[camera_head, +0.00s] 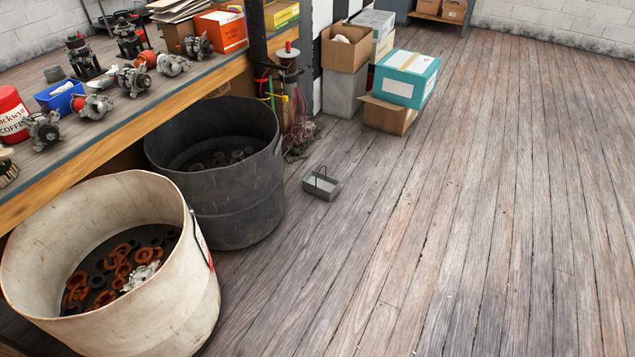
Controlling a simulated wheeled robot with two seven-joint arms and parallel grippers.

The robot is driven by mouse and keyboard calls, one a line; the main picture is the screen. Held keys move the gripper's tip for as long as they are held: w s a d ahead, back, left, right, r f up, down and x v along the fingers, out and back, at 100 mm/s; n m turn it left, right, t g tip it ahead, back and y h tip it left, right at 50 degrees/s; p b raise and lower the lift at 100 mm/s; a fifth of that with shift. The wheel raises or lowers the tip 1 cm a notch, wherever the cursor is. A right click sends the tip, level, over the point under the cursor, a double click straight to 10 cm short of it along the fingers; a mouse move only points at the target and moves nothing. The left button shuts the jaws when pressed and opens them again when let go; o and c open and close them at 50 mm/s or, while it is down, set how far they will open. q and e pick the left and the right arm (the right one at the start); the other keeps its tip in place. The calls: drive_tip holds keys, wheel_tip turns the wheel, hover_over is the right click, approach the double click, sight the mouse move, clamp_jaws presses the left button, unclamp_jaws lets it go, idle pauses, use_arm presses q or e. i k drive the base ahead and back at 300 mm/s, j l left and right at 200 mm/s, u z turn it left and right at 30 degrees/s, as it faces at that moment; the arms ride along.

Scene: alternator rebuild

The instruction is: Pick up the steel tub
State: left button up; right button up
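A small grey metal tub (321,188) with a thin dark upright handle sits on the wooden floor, just right of the dark bin. It looks like the steel tub. It is upright, and I see nothing in it at this size. Neither of my grippers shows in the head view.
A large dark bin (243,208) and a large cream bin (150,325) holding rusty rings stand left of the tub. A workbench (130,125) with alternators runs along the left. Cardboard boxes (388,115) and tangled wires (300,135) lie behind. The floor (450,240) at right is clear.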

sight(319, 185)
drive_tip(key=i+l+u, duration=0.1)
drive_tip(key=u, duration=0.3)
drive_tip(key=i+l+u, duration=0.15)
drive_tip(key=u, duration=0.3)
drive_tip(key=i+l+u, duration=0.1)
drive_tip(key=i+l, duration=0.15)
drive_tip(key=i+l+u, duration=0.1)
drive_tip(key=l, duration=0.35)
drive_tip(key=i+l+u, duration=0.15)
drive_tip(key=i+l, duration=0.2)
drive_tip(key=i+l+u, duration=0.1)
drive_tip(key=l, duration=0.3)
drive_tip(key=i+l+u, duration=0.1)
drive_tip(key=i+l, duration=0.15)
drive_tip(key=l, duration=0.2)
